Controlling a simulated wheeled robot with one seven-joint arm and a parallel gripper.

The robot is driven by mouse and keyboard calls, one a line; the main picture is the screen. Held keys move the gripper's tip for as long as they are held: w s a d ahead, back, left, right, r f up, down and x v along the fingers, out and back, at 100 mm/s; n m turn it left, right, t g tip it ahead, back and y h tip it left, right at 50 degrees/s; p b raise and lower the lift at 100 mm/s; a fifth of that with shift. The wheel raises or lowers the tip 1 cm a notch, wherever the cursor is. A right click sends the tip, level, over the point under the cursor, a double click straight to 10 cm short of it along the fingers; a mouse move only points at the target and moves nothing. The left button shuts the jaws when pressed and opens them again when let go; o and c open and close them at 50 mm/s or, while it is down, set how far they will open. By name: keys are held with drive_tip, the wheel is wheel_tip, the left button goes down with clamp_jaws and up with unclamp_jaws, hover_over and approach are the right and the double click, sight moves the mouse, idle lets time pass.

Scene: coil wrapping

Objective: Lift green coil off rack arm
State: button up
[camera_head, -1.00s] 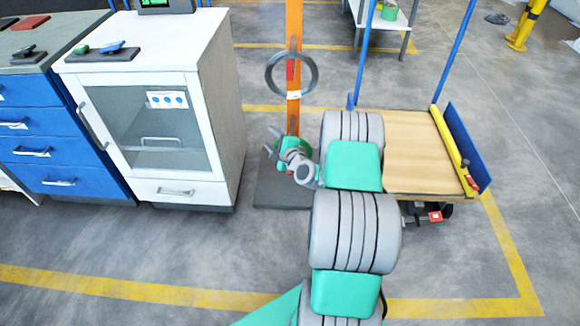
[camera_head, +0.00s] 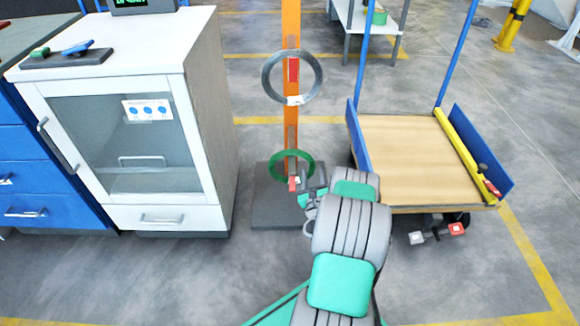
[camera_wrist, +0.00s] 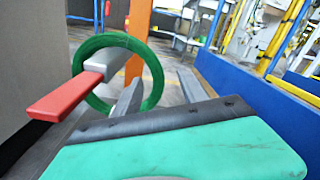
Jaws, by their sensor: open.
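The green coil (camera_head: 308,166) is a thin ring hanging on the lower rack arm, whose red tip (camera_head: 294,184) points toward me. In the wrist view the coil (camera_wrist: 157,72) hangs around the grey arm with the red end (camera_wrist: 62,103). The rack's orange post (camera_head: 291,112) rises behind it. My gripper (camera_head: 312,192) is open, just right of the coil and low by the post. In the wrist view its fingers (camera_wrist: 160,92) reach toward the coil; the left one overlaps the coil's lower right edge. I cannot tell whether it touches.
A grey coil (camera_head: 268,86) hangs on the upper rack arm, above the green one. A white cabinet (camera_head: 190,120) stands left of the rack. A cart with a wooden deck (camera_head: 405,160) and blue ends stands close on the right. The dark rack base (camera_head: 272,212) lies on the floor.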

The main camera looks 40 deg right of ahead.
sight(310, 162)
drive_tip(key=x, duration=0.1)
drive_tip(key=b+x, duration=0.1)
drive_tip(key=x, duration=0.3)
drive_tip(key=shift+w+a+f, duration=0.3)
drive_tip(key=shift+w+f, duration=0.05)
drive_tip(key=shift+w+d, duration=0.15)
drive_tip(key=shift+d, duration=0.1)
drive_tip(key=shift+c, duration=0.3)
clamp_jaws()
idle(0.4)
drive_tip(key=shift+r, duration=0.15)
